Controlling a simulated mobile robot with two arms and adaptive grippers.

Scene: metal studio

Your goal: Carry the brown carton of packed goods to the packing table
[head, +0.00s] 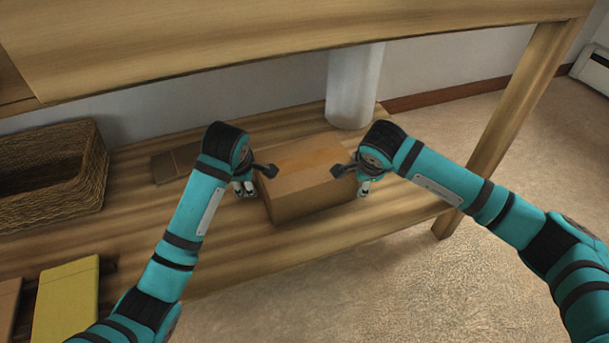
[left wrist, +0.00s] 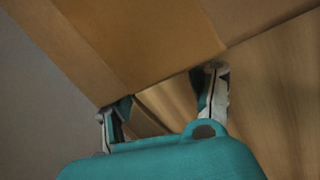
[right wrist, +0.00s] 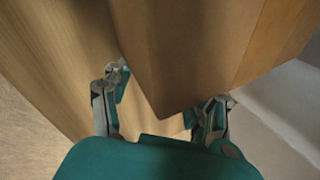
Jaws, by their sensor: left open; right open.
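The brown carton (head: 310,190) sits closed on the lower wooden shelf, between my two grippers. My left gripper (head: 244,190) is at the carton's left side, pointing down, with its fingers open. In the left wrist view the carton (left wrist: 150,40) fills the upper part, just beyond the open fingers (left wrist: 165,105). My right gripper (head: 364,190) is at the carton's right side, also open. In the right wrist view the carton's corner (right wrist: 175,60) reaches down between the open fingers (right wrist: 165,105). I cannot tell whether either gripper touches the carton. No separate packing table can be made out.
A wicker basket (head: 50,175) stands on the shelf at the left. A flat brown box (head: 176,162) lies behind my left arm, and a yellow box (head: 66,300) lies front left. A white cylinder (head: 355,88) stands behind the carton. An upper board (head: 280,30) overhangs the shelf.

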